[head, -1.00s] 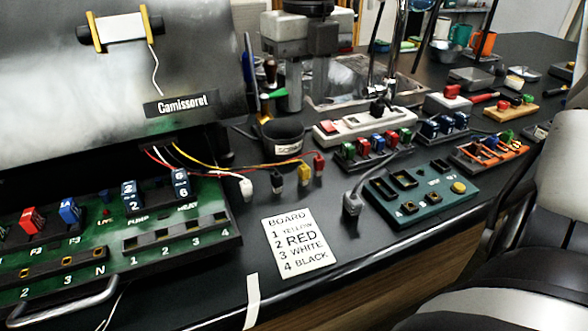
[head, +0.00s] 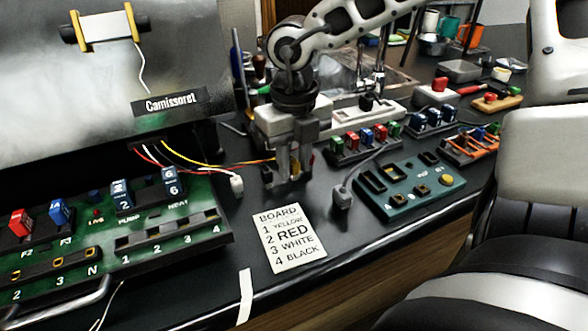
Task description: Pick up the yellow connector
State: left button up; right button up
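My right gripper (head: 288,181) points down at the bench top, at the spot where the row of loose wire connectors lies. The yellow connector is almost wholly hidden behind its fingers, and I cannot tell whether they touch it or are closed on it. The yellow wire (head: 205,163) runs from under the brewer to the gripper. The white connector (head: 237,184) lies left of the gripper. The black and red connectors are mostly covered by the gripper. My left gripper is out of view.
The green board (head: 170,221) with numbered slots is at left. A paper card (head: 289,238) reads yellow, red, white, black for 1 to 4. A teal socket box (head: 410,186) and a grey plug (head: 342,195) are at right. A white power strip (head: 345,122) stands behind.

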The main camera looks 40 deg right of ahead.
grip_shut()
